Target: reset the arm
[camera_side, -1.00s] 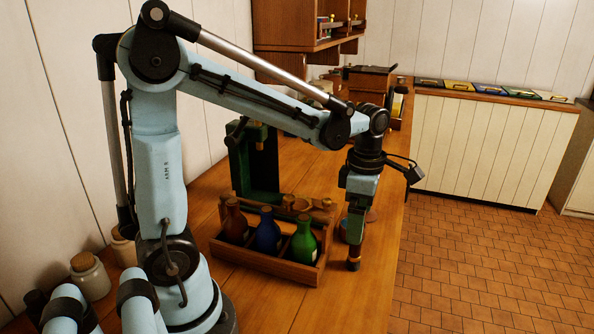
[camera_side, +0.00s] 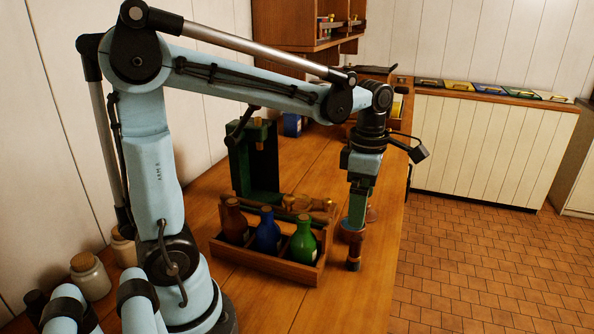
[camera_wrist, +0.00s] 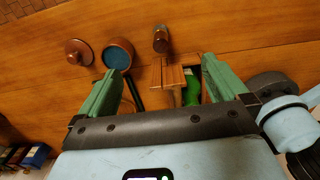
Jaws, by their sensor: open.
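My gripper (camera_side: 356,222) points down at the right end of the bottle rack, above the wooden counter. In the wrist view its two green fingers (camera_wrist: 161,64) are spread wide with nothing held between them. A small dark wooden cylinder (camera_side: 354,259) stands on the counter below it in the side view. It also shows in the wrist view (camera_wrist: 160,39), apart from the fingers. A round cup with a blue inside (camera_wrist: 118,54) is near the left fingertip in that view.
The wooden rack (camera_side: 270,265) holds a brown bottle (camera_side: 235,224), a blue bottle (camera_side: 267,235) and a green bottle (camera_side: 303,243). A green press-like stand (camera_side: 240,170) is behind it. A round wooden lid (camera_wrist: 78,52) lies beside the cup. The counter's front right (camera_side: 345,305) is clear.

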